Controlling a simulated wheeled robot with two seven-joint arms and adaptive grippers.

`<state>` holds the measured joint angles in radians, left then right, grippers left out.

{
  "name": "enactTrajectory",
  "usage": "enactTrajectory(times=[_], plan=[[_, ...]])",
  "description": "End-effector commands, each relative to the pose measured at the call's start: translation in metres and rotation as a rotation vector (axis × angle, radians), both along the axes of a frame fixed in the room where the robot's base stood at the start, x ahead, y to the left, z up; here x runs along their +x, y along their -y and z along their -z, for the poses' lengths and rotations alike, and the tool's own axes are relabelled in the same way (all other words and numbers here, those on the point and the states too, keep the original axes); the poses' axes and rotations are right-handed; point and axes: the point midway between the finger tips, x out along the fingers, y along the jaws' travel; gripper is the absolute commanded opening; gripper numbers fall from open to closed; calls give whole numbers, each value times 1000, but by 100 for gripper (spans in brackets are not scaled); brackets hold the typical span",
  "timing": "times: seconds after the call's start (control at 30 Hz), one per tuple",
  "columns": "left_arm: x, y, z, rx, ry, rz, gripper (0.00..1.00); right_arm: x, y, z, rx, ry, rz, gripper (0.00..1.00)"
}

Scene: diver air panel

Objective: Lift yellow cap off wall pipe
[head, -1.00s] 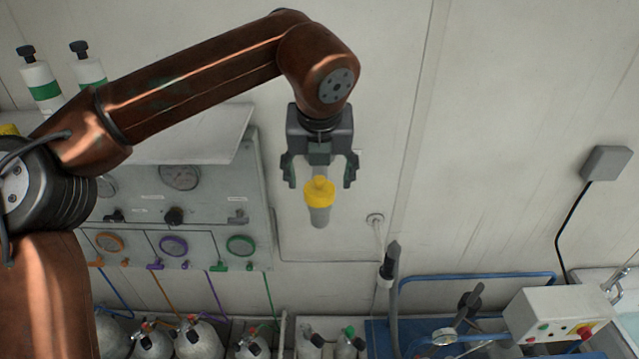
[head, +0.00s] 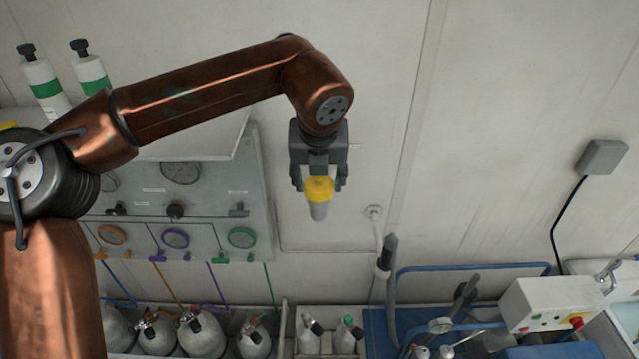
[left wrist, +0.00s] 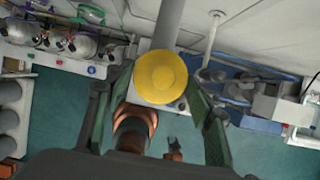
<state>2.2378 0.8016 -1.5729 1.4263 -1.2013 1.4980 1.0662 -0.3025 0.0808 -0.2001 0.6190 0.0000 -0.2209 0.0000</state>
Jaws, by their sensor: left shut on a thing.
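The yellow cap (head: 319,188) sits on the end of a short grey pipe (head: 319,211) that stands out from the pale wall. My left gripper (head: 319,186) is at the cap, with a finger on each side, shut on it. In the left wrist view the round face of the cap (left wrist: 160,77) lies between the two green-padded fingers, and the grey pipe (left wrist: 169,22) runs on behind it. The cap is still on the pipe. How firmly it sits there cannot be seen.
A gauge panel (head: 255,200) with coloured rings and hoses is left of the cap. Several grey cylinders (head: 200,333) stand below it. A blue rail (head: 470,267) and a white control box (head: 550,303) are at lower right. The wall right of the cap is mostly bare.

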Motion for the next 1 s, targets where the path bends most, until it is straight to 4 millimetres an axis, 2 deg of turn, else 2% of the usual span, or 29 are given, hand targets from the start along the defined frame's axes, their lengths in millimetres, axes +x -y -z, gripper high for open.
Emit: enactTrajectory(times=[0.43, 0.67, 1.0], plan=[[0, 0, -5, -1, 2, 0, 31, 2, 0, 2, 0, 3, 0, 40], [-1, 2, -33, -3, 3, 0, 31, 3, 0, 10, 1, 5, 0, 40], [-58, 15, -92, -1, 3, 5, 31, 4, -1, 39, 2, 5, 0, 40]])
